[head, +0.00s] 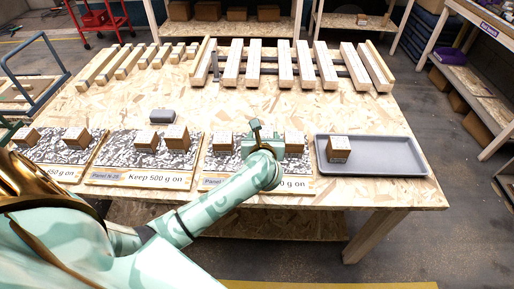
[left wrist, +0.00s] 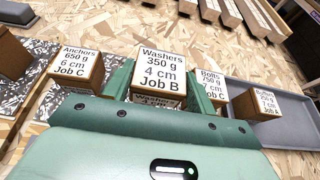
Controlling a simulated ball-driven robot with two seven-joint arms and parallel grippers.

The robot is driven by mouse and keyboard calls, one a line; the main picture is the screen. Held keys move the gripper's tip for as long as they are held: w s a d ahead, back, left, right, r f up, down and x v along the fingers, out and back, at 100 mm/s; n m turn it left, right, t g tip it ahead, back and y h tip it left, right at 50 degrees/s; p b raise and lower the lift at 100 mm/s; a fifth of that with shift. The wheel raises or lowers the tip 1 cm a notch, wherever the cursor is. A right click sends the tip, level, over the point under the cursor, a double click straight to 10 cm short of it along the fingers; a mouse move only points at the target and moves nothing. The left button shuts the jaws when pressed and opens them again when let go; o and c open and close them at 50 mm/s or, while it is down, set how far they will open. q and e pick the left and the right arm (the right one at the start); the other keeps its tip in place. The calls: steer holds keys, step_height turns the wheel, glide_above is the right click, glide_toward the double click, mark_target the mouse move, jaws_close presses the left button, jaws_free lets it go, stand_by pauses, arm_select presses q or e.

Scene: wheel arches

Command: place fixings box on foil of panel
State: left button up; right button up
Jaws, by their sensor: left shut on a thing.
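My left gripper (head: 268,140) is over the right-hand panel (head: 212,165), which has speckled silver foil. In the left wrist view it is shut on a brown fixings box (left wrist: 158,75) labelled "Washers 350 g 4 cm Job B". The arm hides that box in the head view; I cannot tell whether it touches the foil. An Anchors box (left wrist: 75,70), "650 g 6 cm Job C", is left of it. A Bolts box (left wrist: 212,85) is close on its right. My right gripper is not in view.
A grey tray (head: 400,160) on the right holds one box (head: 338,148). A left panel (head: 60,172) also bears boxes. A small dark grey object (head: 162,116) lies behind the panels. Wooden slats (head: 255,65) line the back; bare table lies between.

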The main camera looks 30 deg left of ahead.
arm_select(q)
steer(key=a+f, duration=0.1)
steer(key=w+a+f+b, duration=0.1)
steer(key=f, duration=0.1)
steer(key=shift+w+a+f, duration=0.1)
steer(key=shift+w+f, duration=0.1)
steer(key=shift+f, duration=0.05)
steer(key=f, duration=0.1)
steer(key=a+f+b, duration=0.1)
steer(key=f, duration=0.1)
steer(key=shift+w+f, duration=0.15)
steer(key=shift+f, duration=0.15)
steer(key=shift+f+b, duration=0.25)
steer(key=shift+b, duration=0.05)
steer(key=shift+d+r, duration=0.1)
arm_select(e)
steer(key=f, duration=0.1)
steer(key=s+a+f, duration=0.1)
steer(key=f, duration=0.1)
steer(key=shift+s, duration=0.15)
arm_select(q)
steer(key=o, duration=1.2)
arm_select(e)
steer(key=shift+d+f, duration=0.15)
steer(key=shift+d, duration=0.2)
